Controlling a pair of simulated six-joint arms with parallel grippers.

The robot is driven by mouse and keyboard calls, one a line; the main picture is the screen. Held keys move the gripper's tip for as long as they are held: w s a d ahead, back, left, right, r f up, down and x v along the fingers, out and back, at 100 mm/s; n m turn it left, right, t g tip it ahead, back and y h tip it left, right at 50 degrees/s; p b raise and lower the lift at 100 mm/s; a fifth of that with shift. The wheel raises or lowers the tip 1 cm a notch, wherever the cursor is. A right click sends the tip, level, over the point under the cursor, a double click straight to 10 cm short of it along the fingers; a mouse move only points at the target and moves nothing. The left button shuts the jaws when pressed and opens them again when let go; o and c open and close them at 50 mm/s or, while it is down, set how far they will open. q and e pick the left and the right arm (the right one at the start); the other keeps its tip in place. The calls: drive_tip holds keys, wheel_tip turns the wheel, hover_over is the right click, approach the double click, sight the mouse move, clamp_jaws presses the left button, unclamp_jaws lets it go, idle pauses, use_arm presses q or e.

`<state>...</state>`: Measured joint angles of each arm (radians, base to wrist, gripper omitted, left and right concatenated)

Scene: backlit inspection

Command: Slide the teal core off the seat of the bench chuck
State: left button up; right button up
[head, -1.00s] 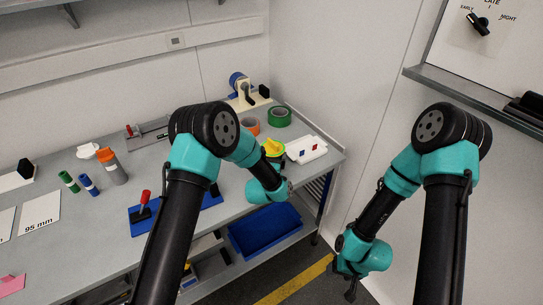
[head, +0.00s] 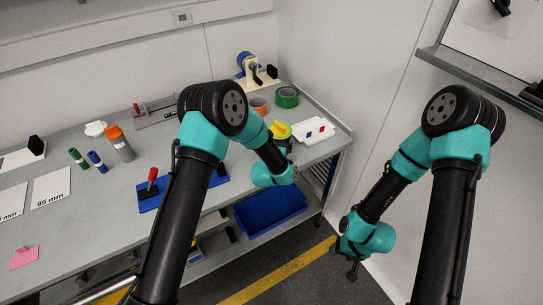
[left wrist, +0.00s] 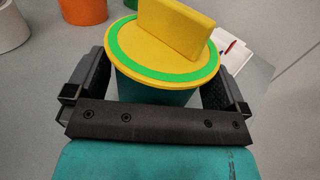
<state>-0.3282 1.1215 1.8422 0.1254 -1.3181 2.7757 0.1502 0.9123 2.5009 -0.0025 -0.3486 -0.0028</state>
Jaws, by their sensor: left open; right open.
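A round dark-teal body with a green ring and a yellow top with an upright grip (left wrist: 165,40) stands between my left fingers in the left wrist view. In the head view its yellow top (head: 281,130) shows behind my left wrist. I cannot tell whether this is the teal core, or its seat or chuck, as its lower part is hidden. My left gripper (left wrist: 157,90) is open, with one finger on each side of it; contact is unclear. My right gripper (head: 352,271) is open and empty, low beside the bench, away from the bench objects.
A white tray (head: 313,133) with small red and blue marks sits right of the yellow top. A blue bin (head: 268,215) is below.

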use_arm(q)
drive_tip(key=v, duration=1.6)
drive_tip(key=shift+s, duration=0.4)
drive_tip(key=shift+r, duration=0.1)
